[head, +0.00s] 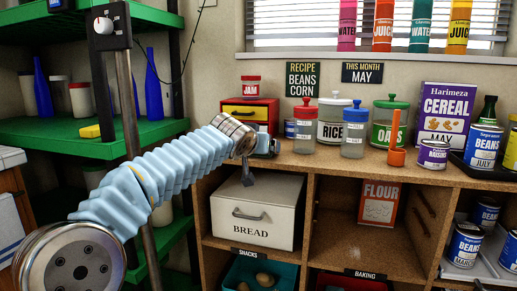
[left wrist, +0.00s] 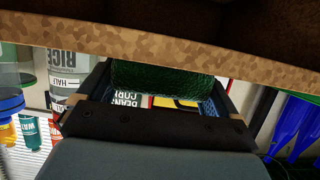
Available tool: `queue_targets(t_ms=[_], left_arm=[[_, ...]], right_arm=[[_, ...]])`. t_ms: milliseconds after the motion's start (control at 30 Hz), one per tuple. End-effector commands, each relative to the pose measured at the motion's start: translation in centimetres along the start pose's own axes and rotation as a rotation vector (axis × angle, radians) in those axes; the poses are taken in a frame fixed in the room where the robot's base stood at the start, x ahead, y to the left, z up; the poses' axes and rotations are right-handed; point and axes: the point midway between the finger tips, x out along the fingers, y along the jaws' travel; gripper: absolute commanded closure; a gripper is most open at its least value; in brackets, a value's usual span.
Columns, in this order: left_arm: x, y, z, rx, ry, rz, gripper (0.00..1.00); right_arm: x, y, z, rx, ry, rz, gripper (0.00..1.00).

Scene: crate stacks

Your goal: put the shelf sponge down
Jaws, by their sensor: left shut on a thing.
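My left gripper (head: 264,146) is at the front edge of the wooden counter, in front of the red and yellow drawer box. In the left wrist view my left gripper (left wrist: 165,88) is shut on a sponge (left wrist: 162,78), whose rough dark green face shows between the two fingers. The counter's edge (left wrist: 150,50) runs close beside the sponge in that view; I cannot tell whether they touch. In the head view the sponge is hidden or too small to make out. A yellow block (head: 90,131) lies on the green shelf at left. My right gripper is not in view.
The drawer box (head: 250,113) with a jam jar (head: 251,86) stands behind my gripper. Red-lidded (head: 304,125) and blue-lidded (head: 352,118) jars and a rice jar (head: 333,122) stand to its right. A bread box (head: 257,211) sits below. The green shelf unit (head: 50,136) is at left.

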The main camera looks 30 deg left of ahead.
Motion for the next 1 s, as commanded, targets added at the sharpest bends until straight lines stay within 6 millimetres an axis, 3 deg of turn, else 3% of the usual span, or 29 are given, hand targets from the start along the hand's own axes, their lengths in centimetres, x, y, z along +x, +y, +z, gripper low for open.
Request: queue_targets(t_ms=[233, 267, 300, 667, 767, 1000], left_arm=[[0.1, 0.0, 0.3, 0.000, 0.000, 0.000, 0.58], [0.1, 0.0, 0.1, 0.000, 0.000, 0.000, 0.04], [0.0, 0.0, 0.1, -0.001, 0.000, 0.000, 0.00], [-0.3, 0.0, -0.2, -0.001, 0.000, -0.001, 0.00], [-1.8, 0.0, -0.2, -0.001, 0.003, -0.001, 0.00], [-7.4, 0.0, -0.2, -0.001, 0.004, -0.001, 0.00]], right_arm=[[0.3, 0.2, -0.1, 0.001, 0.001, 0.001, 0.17], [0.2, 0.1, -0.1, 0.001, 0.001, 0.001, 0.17], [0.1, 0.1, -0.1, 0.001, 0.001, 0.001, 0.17], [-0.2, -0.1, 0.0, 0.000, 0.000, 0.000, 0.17], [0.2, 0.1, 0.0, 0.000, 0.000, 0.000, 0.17], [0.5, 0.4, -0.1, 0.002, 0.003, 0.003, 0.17]])
